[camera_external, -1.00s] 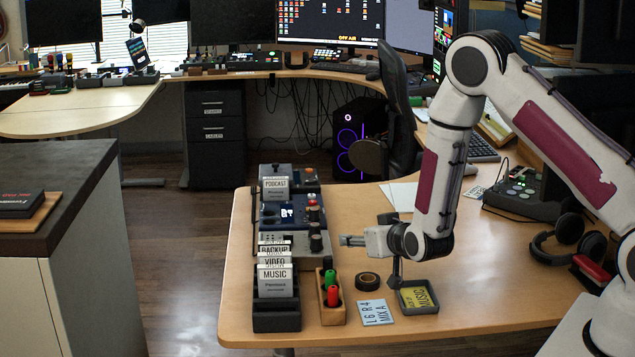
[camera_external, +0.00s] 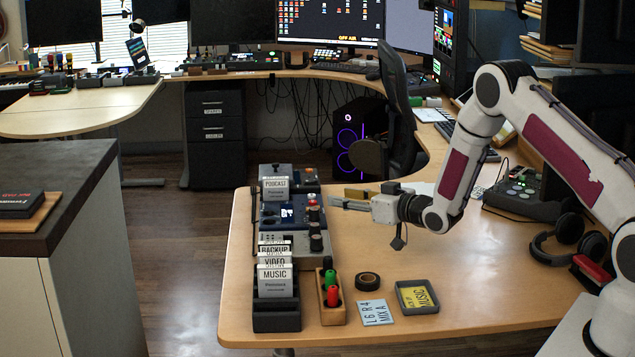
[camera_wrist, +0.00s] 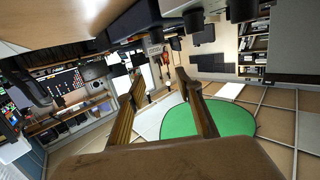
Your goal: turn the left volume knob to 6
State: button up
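In the external view, a grey box (camera_external: 281,246) with dark knobs (camera_external: 316,243) along its right side stands on the desk. A dark blue box (camera_external: 282,212) behind it has red-topped controls (camera_external: 313,203). Which knob is the left volume knob cannot be told. A card (camera_external: 376,312) reads "L6 R4 MIX A". My gripper (camera_external: 342,197) is open and empty, pointing left, right of the boxes and apparently above the desk. In the wrist view, the gripper's fingers (camera_wrist: 160,104) stand well apart with nothing between them. Dark knob-like shapes (camera_wrist: 194,21) show at the top edge.
A label holder (camera_external: 277,322), a wooden tray (camera_external: 332,318) with green and red pieces, a tape roll (camera_external: 367,281) and a small tray with a yellow card (camera_external: 433,308) stand near the front. Headphones (camera_external: 567,240) lie at right. The desk's middle is clear.

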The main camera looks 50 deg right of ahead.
jog(key=n+y, duration=0.1)
jog(key=y, duration=0.1)
jog(key=n+g+y, duration=0.8)
jog(key=n+y, duration=0.1)
jog(key=n, duration=0.1)
send_near(319, 237)
jog(key=x, duration=0.3)
jog(key=shift+a, duration=0.1)
jog(key=shift+x, duration=3.8)
jog(key=shift+w, duration=0.1)
grip_shut()
